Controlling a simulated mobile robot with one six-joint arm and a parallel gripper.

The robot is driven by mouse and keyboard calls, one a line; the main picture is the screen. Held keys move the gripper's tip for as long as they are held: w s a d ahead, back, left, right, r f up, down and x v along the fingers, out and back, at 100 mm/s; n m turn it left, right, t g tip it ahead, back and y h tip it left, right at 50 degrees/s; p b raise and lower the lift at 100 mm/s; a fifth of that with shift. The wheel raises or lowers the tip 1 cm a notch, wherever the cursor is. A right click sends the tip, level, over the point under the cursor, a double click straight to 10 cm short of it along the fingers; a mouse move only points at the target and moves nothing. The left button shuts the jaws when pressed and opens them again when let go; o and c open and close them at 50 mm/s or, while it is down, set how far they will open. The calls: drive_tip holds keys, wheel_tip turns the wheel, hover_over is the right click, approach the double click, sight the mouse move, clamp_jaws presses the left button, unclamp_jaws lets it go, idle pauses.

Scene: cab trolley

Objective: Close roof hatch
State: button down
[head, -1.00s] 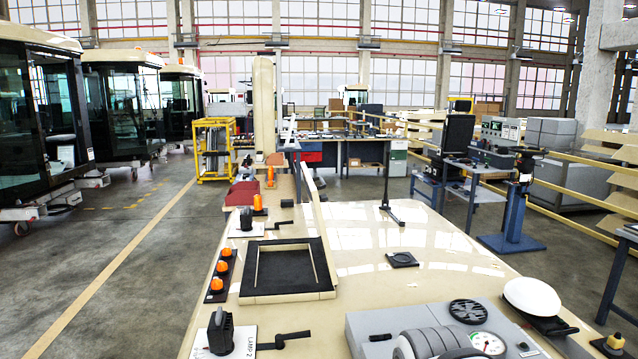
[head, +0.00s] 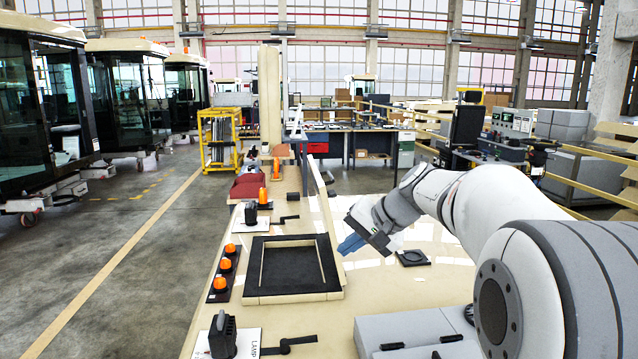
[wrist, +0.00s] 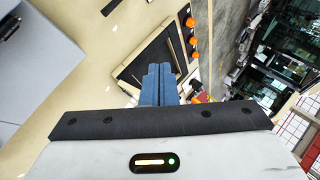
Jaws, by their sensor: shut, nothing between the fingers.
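The roof hatch has a square black frame (head: 285,287) on the cream roof panel. Its lid (head: 323,205) stands raised at the right side of the frame, seen nearly edge-on. The opening is uncovered. My gripper (head: 350,244) has blue fingers, shut and empty, just right of the lid's lower part in the head view. I cannot tell whether they touch the lid. In the wrist view the blue fingers (wrist: 159,84) point toward the dark hatch frame (wrist: 132,72), partly covering it.
Orange lamps (head: 225,264) stand left of the hatch. Black switches on white plates (head: 251,224) stand before and behind it. A small black plate (head: 413,258) lies to the right. A grey box (head: 405,328) sits at the near right, partly behind my arm.

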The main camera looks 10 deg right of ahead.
drive_tip(key=w+d+r+m+t+y, duration=0.1)
drive_tip(key=w+d+r+t+y, duration=0.1)
drive_tip(key=w+d, duration=0.35)
drive_tip(key=w+d+r+m+t+y, duration=0.1)
drive_tip(key=w+d+r+t, duration=0.15)
drive_tip(key=w, duration=0.65)
drive_tip(key=w+d+r+m+t+y, duration=0.1)
drive_tip(key=w+d+r+y, duration=0.2)
drive_tip(key=w, duration=0.4)
drive_tip(key=w+a+f+h+p, duration=0.1)
drive_tip(key=w+a+f+p, duration=0.1)
drive_tip(key=w+a+p, duration=0.3)
drive_tip(key=w+a, duration=0.1)
drive_tip(key=a, duration=0.3)
drive_tip(key=shift+w+a+f, duration=0.25)
drive_tip(key=shift+a+f, duration=0.05)
drive_tip(key=shift+a, duration=0.05)
